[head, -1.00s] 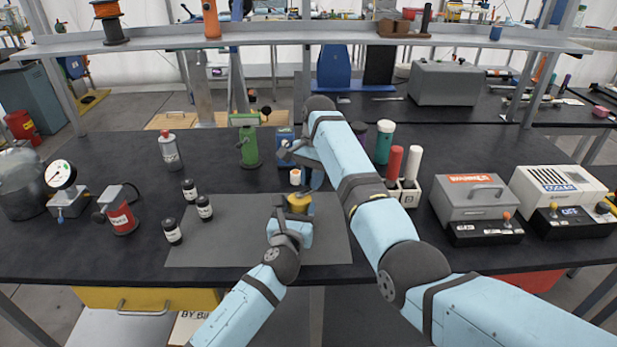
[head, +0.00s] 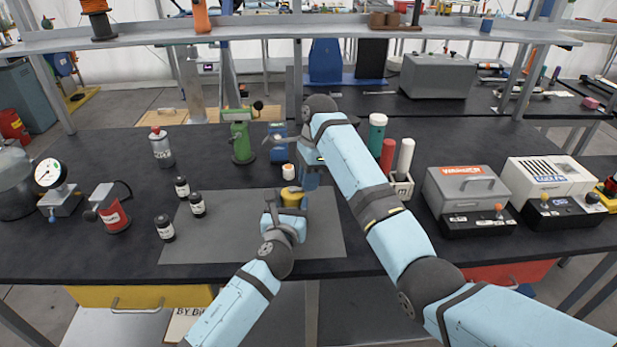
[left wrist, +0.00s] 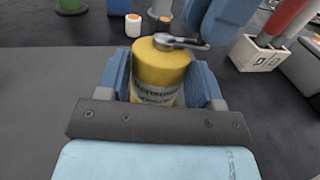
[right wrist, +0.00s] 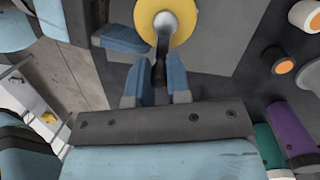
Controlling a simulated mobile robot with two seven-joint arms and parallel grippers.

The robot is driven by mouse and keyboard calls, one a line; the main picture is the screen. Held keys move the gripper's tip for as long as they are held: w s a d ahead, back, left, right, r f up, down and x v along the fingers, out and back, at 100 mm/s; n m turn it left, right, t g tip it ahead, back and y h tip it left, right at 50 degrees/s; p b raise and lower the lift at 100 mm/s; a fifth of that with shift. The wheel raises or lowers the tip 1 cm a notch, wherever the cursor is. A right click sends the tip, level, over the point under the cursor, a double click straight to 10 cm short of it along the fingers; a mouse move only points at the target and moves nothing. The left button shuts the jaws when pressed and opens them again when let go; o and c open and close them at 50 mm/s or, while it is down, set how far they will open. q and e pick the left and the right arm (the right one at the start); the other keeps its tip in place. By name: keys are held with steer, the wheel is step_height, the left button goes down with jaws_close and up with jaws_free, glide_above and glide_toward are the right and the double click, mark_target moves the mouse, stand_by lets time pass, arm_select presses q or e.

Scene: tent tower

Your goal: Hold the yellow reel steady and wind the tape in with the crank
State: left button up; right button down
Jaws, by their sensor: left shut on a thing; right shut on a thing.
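The yellow reel (left wrist: 160,72) stands upright on the grey mat (head: 185,240), a cylinder with dark lettering. My left gripper (left wrist: 163,88) is shut on its body, one blue finger on each side. In the head view the reel (head: 291,196) shows just beyond my left gripper (head: 285,208). The metal crank (left wrist: 178,42) sits on top of the reel. In the right wrist view the crank (right wrist: 162,40) runs from a round hub on the yellow top to between the fingers of my right gripper (right wrist: 158,82), which is shut on its end. I cannot make out the tape.
A white and orange container (head: 288,172) stands just behind the reel. Red and white cylinders in a holder (head: 401,186) stand to the right. The mat's front right is clear.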

arm_select(q)
steer(key=shift+r, duration=0.15)
arm_select(e)
steer(key=shift+s+f, duration=0.15)
steer(key=shift+f, duration=0.05)
arm_select(q)
steer(key=shift+w, duration=0.1)
arm_select(e)
steer(key=c, duration=1.1)
jaws_free()
steer(key=shift+r, duration=0.1)
steer(key=shift+w+d+r, duration=0.15)
steer(key=shift+w+r, duration=0.1)
steer(key=shift+r, duration=0.25)
steer(key=r, duration=0.3)
steer(key=w+d+r, duration=0.1)
steer(key=r, duration=0.6)
steer(key=shift+w+d+r, duration=0.25)
steer(key=shift+d+r, duration=0.05)
